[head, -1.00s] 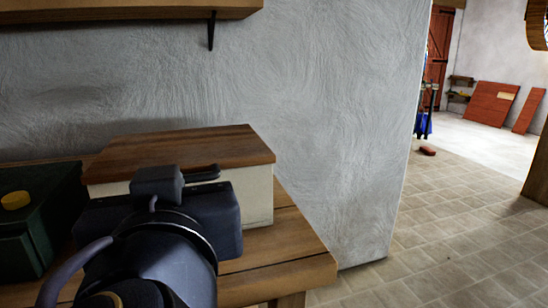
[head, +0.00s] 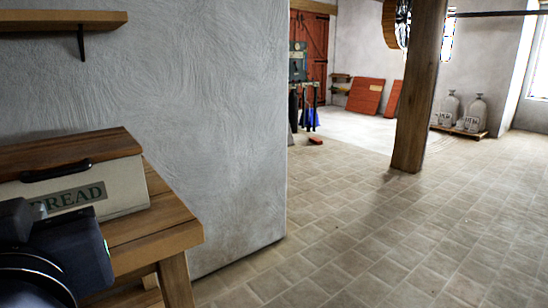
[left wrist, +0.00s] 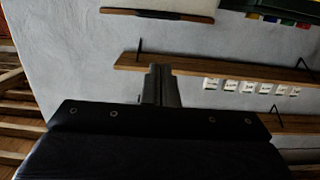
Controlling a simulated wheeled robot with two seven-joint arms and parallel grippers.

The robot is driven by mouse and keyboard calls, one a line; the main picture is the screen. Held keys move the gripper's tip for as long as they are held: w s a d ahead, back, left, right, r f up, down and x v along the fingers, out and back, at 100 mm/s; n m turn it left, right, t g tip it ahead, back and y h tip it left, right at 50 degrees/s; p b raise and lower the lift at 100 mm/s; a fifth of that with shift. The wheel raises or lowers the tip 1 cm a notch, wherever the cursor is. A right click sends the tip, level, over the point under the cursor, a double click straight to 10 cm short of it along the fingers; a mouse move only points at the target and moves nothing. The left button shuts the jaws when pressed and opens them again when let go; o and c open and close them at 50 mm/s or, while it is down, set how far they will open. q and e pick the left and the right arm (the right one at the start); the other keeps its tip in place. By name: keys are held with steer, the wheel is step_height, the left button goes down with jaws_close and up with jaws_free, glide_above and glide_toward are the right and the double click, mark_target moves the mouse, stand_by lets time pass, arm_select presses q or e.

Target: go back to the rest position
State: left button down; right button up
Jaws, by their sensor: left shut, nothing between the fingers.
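My left gripper (head: 18,215) is at the lower left of the head view, in front of the bread box, partly cut off by the picture's edge. In the left wrist view its two fingers (left wrist: 161,85) stand side by side, shut with nothing between them. Behind them is the plaster wall with shelves. My right gripper is not in view.
A cream bread box (head: 120,187) with a wooden lid stands on a wooden table (head: 165,231) at left. A wall shelf (head: 60,20) hangs above. The tiled floor between is open.

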arm_select(q)
steer(key=w+a+f+m+g+h, duration=0.1)
steer(key=a+f+m+g+h, duration=0.15)
steer(key=f, duration=0.75)
steer(key=w+a+f+m+g+h, duration=0.15)
steer(key=f+h, duration=0.25)
steer(key=f, duration=0.6)
steer(key=s+d+f+m+g+h, duration=0.1)
steer(key=d+f+g+h, duration=0.2)
steer(key=f, duration=0.5)
steer(key=s+d+f+m+h, duration=0.1)
steer(key=s+d+f+h, duration=0.15)
steer(key=f+h, duration=0.4)
step_height(320, 180, up, 30)
steer(key=y+p, duration=0.1)
steer(key=p, duration=3.1)
steer(key=shift+w+d+r, duration=0.2)
steer(key=shift+d+r, duration=0.05)
steer(key=shift+d, duration=0.2)
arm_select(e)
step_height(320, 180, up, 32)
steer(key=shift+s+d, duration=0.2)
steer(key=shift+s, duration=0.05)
